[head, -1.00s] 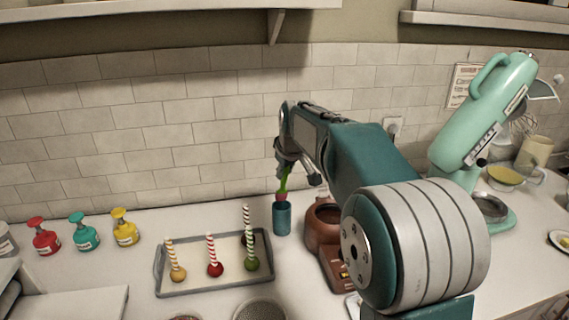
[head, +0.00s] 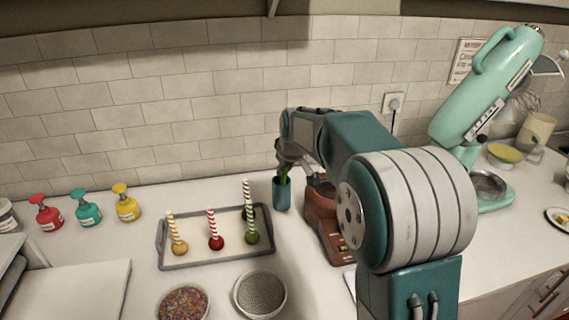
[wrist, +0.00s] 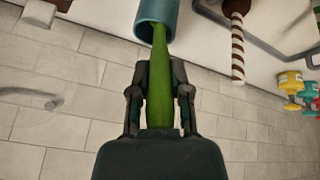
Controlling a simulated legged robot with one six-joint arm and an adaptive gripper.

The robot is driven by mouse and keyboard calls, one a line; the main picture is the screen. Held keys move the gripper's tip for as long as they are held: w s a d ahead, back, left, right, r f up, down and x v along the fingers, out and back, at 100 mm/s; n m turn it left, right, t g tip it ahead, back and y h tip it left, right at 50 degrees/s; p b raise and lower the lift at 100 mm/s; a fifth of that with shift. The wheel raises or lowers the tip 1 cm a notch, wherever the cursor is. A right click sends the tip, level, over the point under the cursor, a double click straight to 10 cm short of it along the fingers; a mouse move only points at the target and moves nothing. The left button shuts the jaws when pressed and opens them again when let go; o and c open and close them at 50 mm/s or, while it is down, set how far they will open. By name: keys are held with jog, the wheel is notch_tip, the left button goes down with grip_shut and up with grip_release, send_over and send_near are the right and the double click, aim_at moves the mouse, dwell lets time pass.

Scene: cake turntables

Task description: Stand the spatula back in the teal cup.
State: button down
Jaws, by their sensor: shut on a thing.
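The teal cup (head: 282,195) stands upright on the counter, right of the grey tray. The spatula (head: 284,172) is green where it shows, and its lower end is inside the cup, hidden by the cup's wall. My gripper (head: 298,167) is above the cup's mouth, shut on the spatula's green handle. In the wrist view the handle (wrist: 166,75) runs from between my gripper's fingers (wrist: 161,72) into the mouth of the cup (wrist: 156,18). The fingertips are close to the rim but apart from it.
A grey tray (head: 163,240) with several striped-stick cake pops is left of the cup. Bowls of sprinkles (head: 183,302) and dark beads (head: 260,294) are in front. Pump bottles (head: 87,208) stand far left.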

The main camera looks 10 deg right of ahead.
jog(key=shift+s+f, duration=0.2)
jog(key=shift+f, duration=0.65)
jog(key=shift+c, duration=2.4)
grip_release()
jog(key=v, duration=1.2)
jog(key=shift+w+r, duration=0.15)
jog(key=shift+r, duration=0.25)
jog(key=shift+a, duration=0.1)
